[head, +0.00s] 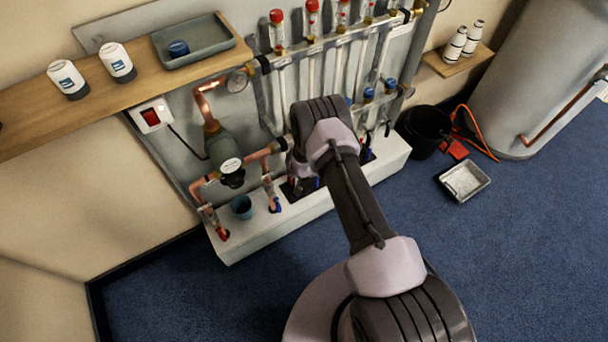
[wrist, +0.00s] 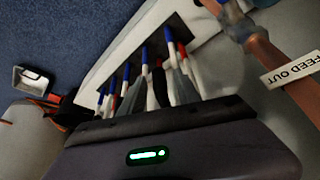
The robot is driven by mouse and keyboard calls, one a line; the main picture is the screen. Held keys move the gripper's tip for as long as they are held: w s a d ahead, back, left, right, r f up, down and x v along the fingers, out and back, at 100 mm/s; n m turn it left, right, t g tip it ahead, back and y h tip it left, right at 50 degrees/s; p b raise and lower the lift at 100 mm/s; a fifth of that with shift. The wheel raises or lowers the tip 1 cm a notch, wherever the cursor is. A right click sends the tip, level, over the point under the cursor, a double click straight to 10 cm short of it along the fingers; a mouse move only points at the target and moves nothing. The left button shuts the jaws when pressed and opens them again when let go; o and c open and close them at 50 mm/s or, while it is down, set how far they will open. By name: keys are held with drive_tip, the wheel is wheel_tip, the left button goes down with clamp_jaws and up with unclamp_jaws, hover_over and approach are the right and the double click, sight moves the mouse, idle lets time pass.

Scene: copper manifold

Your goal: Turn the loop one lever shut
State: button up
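The copper manifold has an upper bar (head: 330,42) with red-topped fittings and a lower bar with blue caps (head: 369,94). My arm covers the lower bar's left part. I cannot tell which lever is loop one; it may be hidden behind my arm. In the wrist view, the dark body of my gripper (wrist: 165,150) with a green light fills the bottom.
A pump (head: 225,148) and copper pipes stand left of my arm. A copper pipe with a "FEED OUT" label (wrist: 291,69) is at the wrist view's right. A shelf (head: 125,85) juts out at upper left. A black bucket (head: 427,130) and tray (head: 464,181) stand right. Blue floor is clear in front.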

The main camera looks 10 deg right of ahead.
clamp_jaws()
idle(1.3)
